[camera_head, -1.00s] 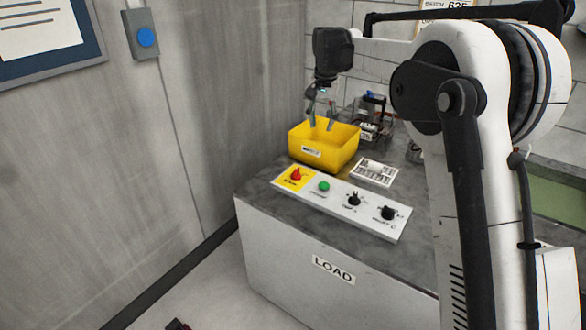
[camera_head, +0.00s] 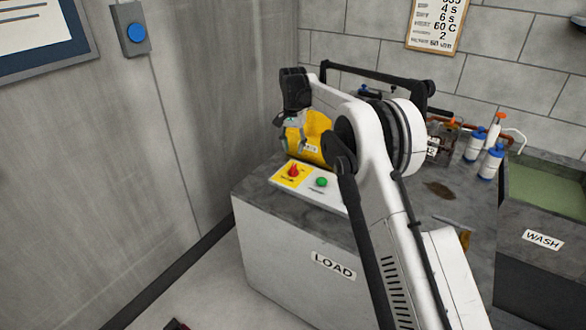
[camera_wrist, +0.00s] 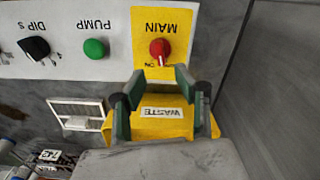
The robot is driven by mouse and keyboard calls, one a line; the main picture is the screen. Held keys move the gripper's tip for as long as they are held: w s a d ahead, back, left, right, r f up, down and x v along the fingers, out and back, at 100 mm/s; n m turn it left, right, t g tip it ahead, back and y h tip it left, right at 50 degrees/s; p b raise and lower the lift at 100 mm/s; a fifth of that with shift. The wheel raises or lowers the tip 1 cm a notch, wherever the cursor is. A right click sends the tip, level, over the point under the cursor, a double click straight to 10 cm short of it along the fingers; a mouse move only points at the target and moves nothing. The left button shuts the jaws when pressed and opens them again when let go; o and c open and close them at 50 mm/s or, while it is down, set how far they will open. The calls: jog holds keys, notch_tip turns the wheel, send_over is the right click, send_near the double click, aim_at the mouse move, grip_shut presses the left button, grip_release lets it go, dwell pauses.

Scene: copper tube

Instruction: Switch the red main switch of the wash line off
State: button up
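The red main switch (camera_head: 293,170) is a small knob on a yellow plate at the left end of the white control panel on the LOAD cabinet. In the wrist view the red knob (camera_wrist: 160,48) shows upside down under the word MAIN, with its white pointer line towards the ON mark. My gripper (camera_head: 296,138) is above the counter over the yellow waste bin (camera_head: 316,125), behind the switch. In the wrist view my gripper (camera_wrist: 160,78) has its two fingers apart with nothing between them, and the knob lies just beyond the fingertips, apparently untouched.
A green PUMP button (camera_wrist: 95,48) and a black DIPS knob (camera_wrist: 36,47) sit beside the switch on the panel. A white rack or card (camera_wrist: 77,112) lies nearby. A wall (camera_wrist: 275,90) stands close on the other side. Bottles (camera_head: 476,145) stand farther right.

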aim_at(293, 166)
notch_tip(293, 166, down, 9)
jog(key=shift+r+b, duration=0.1)
jog(key=shift+b, duration=0.4)
grip_shut()
